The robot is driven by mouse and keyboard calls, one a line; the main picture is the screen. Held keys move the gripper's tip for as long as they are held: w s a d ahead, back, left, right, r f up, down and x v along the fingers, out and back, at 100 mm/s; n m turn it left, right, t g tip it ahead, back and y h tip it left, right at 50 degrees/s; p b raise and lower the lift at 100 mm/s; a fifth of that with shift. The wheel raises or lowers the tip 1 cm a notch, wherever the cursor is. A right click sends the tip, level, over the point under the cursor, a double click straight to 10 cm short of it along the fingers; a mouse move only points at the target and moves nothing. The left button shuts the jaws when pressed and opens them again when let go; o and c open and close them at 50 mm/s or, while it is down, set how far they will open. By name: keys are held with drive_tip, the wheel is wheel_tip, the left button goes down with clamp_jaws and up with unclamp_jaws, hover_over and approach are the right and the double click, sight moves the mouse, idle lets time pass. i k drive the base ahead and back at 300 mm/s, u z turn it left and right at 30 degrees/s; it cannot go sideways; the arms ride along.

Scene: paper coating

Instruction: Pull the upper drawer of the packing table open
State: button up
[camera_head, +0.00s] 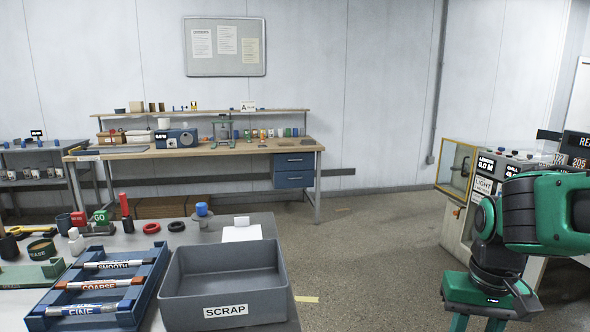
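The packing table appears to be the wood-topped bench (230,148) against the back wall. Under its right end hangs a blue two-drawer unit. The upper drawer (294,161) looks closed, with its front level with the lower drawer (294,180); each front has a small dark handle. My gripper (478,322) is at the lower right, pointing down, with its green fingers apart. The fingertips are cut off by the bottom edge. It looks empty and is far from the drawers, well nearer to me and to their right.
A near grey table (190,238) fills the lower left, with a grey SCRAP bin (225,285) and a blue tray (103,262) of marked tools. A machine cabinet (455,222) stands at the right. Open floor (370,240) lies between the near table and the cabinet.

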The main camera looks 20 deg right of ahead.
sight(291, 157)
drive_tip(key=z, duration=0.65)
drive_tip(key=i, duration=5)
drive_tip(key=u, duration=1)
